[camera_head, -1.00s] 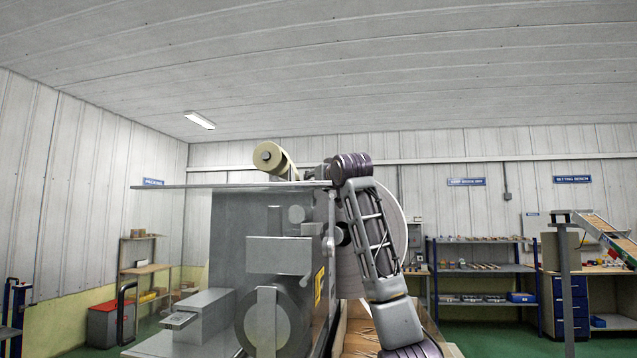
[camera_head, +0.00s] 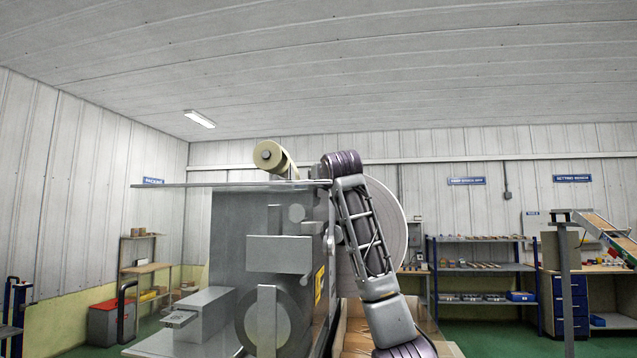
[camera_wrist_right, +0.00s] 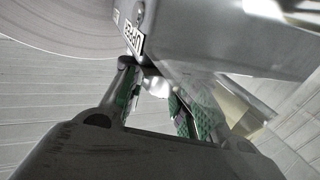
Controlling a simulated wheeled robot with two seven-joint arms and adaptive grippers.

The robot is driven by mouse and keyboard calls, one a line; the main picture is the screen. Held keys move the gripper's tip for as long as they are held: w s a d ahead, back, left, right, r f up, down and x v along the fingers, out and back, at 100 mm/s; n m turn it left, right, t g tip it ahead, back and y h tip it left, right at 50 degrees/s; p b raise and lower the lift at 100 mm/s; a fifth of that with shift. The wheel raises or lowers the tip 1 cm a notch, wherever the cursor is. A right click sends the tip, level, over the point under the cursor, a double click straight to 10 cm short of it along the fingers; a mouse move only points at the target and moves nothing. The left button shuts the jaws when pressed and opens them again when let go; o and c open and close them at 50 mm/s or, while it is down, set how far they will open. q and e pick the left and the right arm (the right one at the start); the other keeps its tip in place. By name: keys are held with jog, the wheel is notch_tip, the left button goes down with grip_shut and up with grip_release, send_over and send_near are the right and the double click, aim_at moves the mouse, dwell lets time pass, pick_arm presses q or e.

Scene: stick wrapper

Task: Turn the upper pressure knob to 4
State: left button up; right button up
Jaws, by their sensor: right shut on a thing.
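In the right wrist view, a plate with the label "UPPER" (camera_wrist_right: 131,40) is on the grey machine just above my fingers. My right gripper (camera_wrist_right: 154,88) has its green-padded fingers shut around a small, shiny, pale part, the upper pressure knob (camera_wrist_right: 155,83), below that label. The knob's scale and pointer cannot be read. In the head view, the stick wrapper machine (camera_head: 262,218) stands in the middle. My right arm reaches up along its right side, and the right gripper and knob are hidden there. My left gripper is not in view.
A thin flat plate (camera_head: 230,185) tops the machine, with a cream roll (camera_head: 272,157) above it. A large pale disc (camera_head: 397,215) stands behind my right arm. An open box (camera_head: 357,325) is low beside the arm. Shelves (camera_head: 480,268) are far back right.

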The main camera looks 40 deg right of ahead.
dwell(0.4)
jog(key=o, duration=1)
jog(key=shift+r, duration=0.15)
jog(key=shift+r, duration=4.85)
